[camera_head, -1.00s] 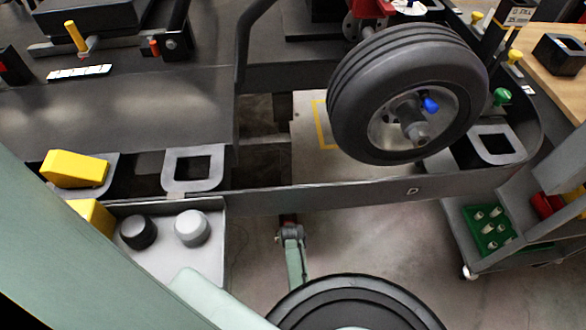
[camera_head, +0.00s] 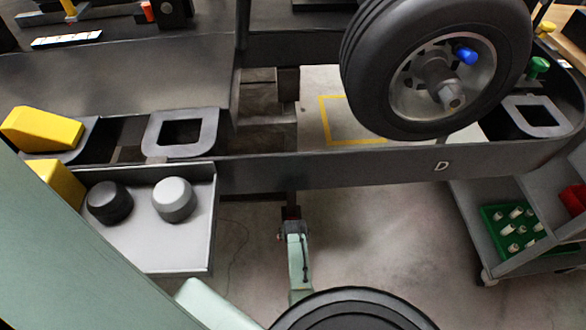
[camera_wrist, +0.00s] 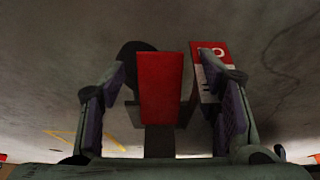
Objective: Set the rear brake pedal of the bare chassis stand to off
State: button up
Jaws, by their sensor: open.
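In the wrist view, a red upright plate (camera_wrist: 160,86), which looks like the pedal, stands between the two fingers of my gripper (camera_wrist: 163,88). The fingers are open, one on each side, with gaps to the plate. Dark parts show behind it. A red and white label (camera_wrist: 209,66) is partly hidden behind the right finger. In the head view, the dark chassis stand (camera_head: 370,171) is marked D and carries a wheel (camera_head: 362,75). A small dark red part shows below its side rail, by a narrow pale green part that looks like mine. The pedal's set position cannot be told.
A grey tray (camera_head: 150,245) with a black knob (camera_head: 110,202) and a light grey knob (camera_head: 174,200) is at the left. Yellow blocks (camera_head: 42,129) stand beside it. A grey cart (camera_head: 490,240) with a green tray (camera_head: 512,228) is at the right.

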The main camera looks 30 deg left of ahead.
jog(key=shift+c, duration=0.4)
grip_shut()
dwell(0.4)
